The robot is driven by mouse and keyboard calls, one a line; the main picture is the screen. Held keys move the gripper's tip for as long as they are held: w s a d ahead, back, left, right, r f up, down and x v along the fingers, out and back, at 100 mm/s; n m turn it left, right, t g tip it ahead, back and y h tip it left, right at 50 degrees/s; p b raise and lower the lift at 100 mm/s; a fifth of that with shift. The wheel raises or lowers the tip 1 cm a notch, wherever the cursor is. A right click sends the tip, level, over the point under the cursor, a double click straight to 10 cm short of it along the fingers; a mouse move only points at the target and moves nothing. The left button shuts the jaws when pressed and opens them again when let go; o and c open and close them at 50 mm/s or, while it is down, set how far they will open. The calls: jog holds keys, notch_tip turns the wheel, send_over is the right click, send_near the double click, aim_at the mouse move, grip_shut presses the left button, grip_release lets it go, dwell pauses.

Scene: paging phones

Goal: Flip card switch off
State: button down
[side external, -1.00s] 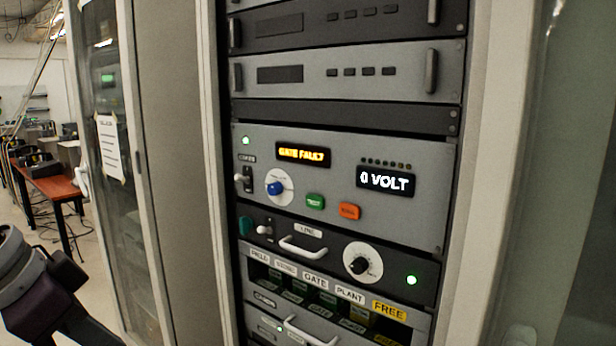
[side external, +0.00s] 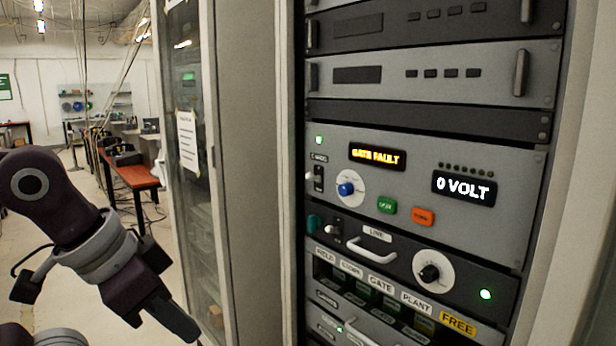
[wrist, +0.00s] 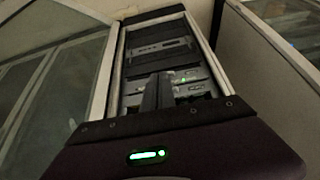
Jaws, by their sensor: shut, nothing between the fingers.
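The card switch (side external: 318,178) is a small toggle with a pale tip on a dark plate, under a label that seems to read CARDS. It sits at the left of the grey panel (side external: 470,224), below a lit green lamp (side external: 319,140). I cannot tell whether its lever is up or down. My gripper (side external: 190,332) is shut and empty, low and to the left of the rack, apart from the switch in the picture. In the wrist view my gripper's dark fingers (wrist: 158,92) point at the rack and hide part of its panels. The switch cannot be made out there.
The panel has a GATE FAULT display (side external: 377,156), a 0 VOLT display (side external: 464,188), a blue knob (side external: 346,189), and green (side external: 387,205) and orange (side external: 423,217) buttons. Below are a LINE drawer handle (side external: 364,243) and labelled card slots. A glass cabinet door (side external: 190,230) stands left.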

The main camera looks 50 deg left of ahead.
jog(key=m+t, duration=1.2)
jog(key=m, duration=0.6)
send_near(319, 165)
jog(key=w, duration=0.6)
jog(key=shift+f, duration=0.15)
